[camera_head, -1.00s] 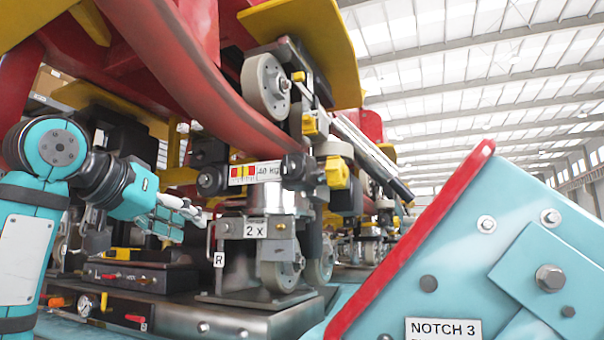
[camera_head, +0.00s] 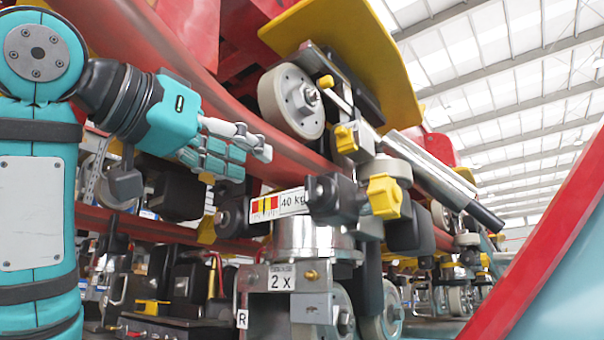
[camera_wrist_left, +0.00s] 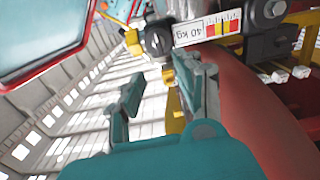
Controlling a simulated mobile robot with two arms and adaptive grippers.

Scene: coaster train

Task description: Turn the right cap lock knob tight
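A dark round knob (camera_head: 325,195) sits at the right end of the 40 kg label (camera_head: 292,203); I take it as the right cap lock knob. In the left wrist view the knob (camera_wrist_left: 158,41) shows a slot across its face, beyond the fingers. A similar dark knob (camera_head: 222,217) is at the label's left end. My left gripper (camera_head: 256,150) is up and left of the label, apart from the knob. Its fingers (camera_wrist_left: 163,92) are spread with nothing between them. The right gripper is out of view.
A red curved rail (camera_head: 205,75) runs above and behind my gripper. A white wheel (camera_head: 291,101) hangs above the knob. A metal block labelled 2 X (camera_head: 281,277) stands below. A red-edged teal panel (camera_head: 540,265) fills the lower right.

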